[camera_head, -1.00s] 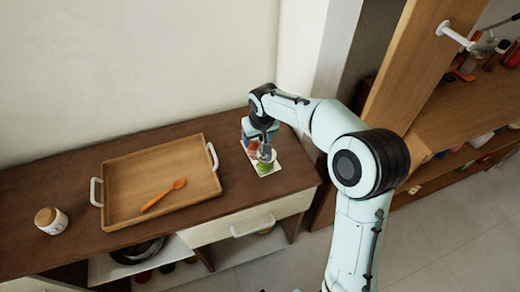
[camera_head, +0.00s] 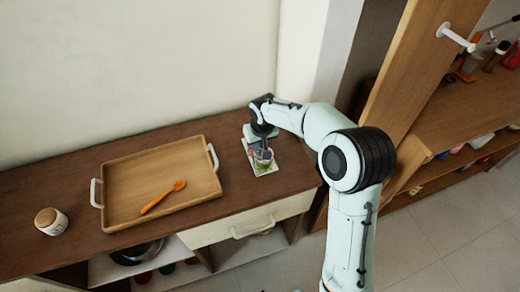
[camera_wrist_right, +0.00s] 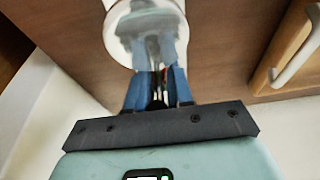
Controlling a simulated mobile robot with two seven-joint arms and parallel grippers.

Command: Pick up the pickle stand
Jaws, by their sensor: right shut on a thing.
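The pickle stand (camera_head: 268,171) is at the right end of the brown counter, with a pale flat base and bits of red and green showing around my gripper. My right gripper (camera_head: 262,155) reaches down onto it from above and is shut on it, covering most of its upper part. In the right wrist view, the blue fingers (camera_wrist_right: 157,88) meet at a pale, shiny round part (camera_wrist_right: 145,30) of what looks like the stand. The exact grip contact is hard to make out. My left gripper is not in view.
A wooden tray (camera_head: 120,177) with white handles holds an orange spoon (camera_head: 163,196), left of the stand. A small white jar with a brown lid (camera_head: 51,221) stands at the far left. A white wall and pillar rise behind. Open shelves (camera_head: 450,130) are at right.

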